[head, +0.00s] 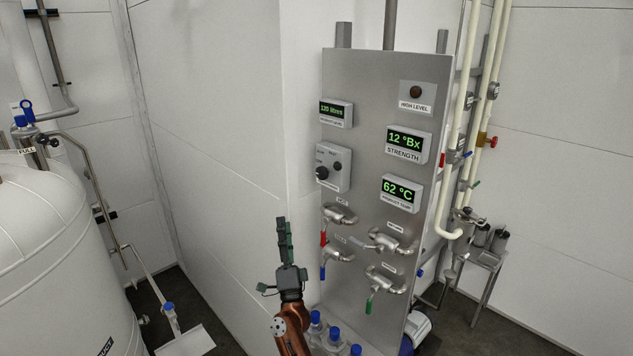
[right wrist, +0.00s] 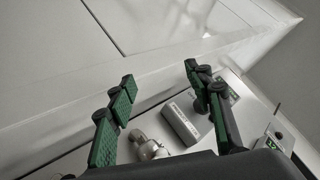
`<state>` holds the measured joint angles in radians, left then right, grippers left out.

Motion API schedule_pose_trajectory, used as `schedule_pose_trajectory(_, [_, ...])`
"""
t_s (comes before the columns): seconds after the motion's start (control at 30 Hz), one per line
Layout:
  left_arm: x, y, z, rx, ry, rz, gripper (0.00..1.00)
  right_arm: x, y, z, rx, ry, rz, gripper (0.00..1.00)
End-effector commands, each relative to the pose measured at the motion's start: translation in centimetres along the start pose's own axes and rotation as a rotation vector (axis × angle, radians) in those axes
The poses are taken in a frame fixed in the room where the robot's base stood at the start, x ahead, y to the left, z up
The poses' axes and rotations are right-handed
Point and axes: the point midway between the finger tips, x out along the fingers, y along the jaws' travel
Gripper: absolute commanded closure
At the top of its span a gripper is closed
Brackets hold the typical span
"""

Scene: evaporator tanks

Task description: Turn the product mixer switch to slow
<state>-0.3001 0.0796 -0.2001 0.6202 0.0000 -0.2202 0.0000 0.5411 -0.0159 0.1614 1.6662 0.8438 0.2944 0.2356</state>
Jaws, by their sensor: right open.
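The product mixer switch is a grey box (head: 333,166) with a black knob (head: 322,173), on the left part of the steel panel. Its small lettering is too blurred to read, and I cannot tell the knob's setting. My right gripper (head: 284,240) is open and empty, below and left of the switch box, with fingers pointing up. In the right wrist view its two green-padded fingers (right wrist: 160,95) stand wide apart. A grey box (right wrist: 182,124), probably the switch box, shows between and beyond them; its knob is not clear there. My left gripper is not in view.
The steel panel (head: 370,95) also carries displays, a high level lamp (head: 416,92) and several valves, including one with a red handle (head: 323,239) below the switch. A white wall (head: 220,110) is at left, a white tank (head: 50,250) at far left. Blue-capped fittings (head: 334,334) are low.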

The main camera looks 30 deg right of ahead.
Motion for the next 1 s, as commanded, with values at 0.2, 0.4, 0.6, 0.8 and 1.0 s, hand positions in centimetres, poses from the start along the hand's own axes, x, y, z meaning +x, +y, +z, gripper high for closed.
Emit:
schedule_pose_trajectory(0.2, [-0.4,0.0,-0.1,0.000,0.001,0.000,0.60,8.2,-7.2,-6.8,0.423,0.511,-0.094,0.53])
schedule_pose_trajectory(0.4, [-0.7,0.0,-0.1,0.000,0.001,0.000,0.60,10.1,-9.9,-8.7,0.782,0.921,-0.059,0.53])
schedule_pose_trajectory(0.6, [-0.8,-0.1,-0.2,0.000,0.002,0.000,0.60,9.7,-11.2,-7.1,0.987,1.166,0.030,0.53])
schedule_pose_trajectory(0.8, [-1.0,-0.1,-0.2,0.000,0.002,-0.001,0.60,9.5,-11.2,-6.7,1.035,1.233,0.064,0.53])
schedule_pose_trajectory(1.0, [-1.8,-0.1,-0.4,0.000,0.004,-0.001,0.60,10.7,-9.8,-9.0,1.032,1.232,0.061,0.53])
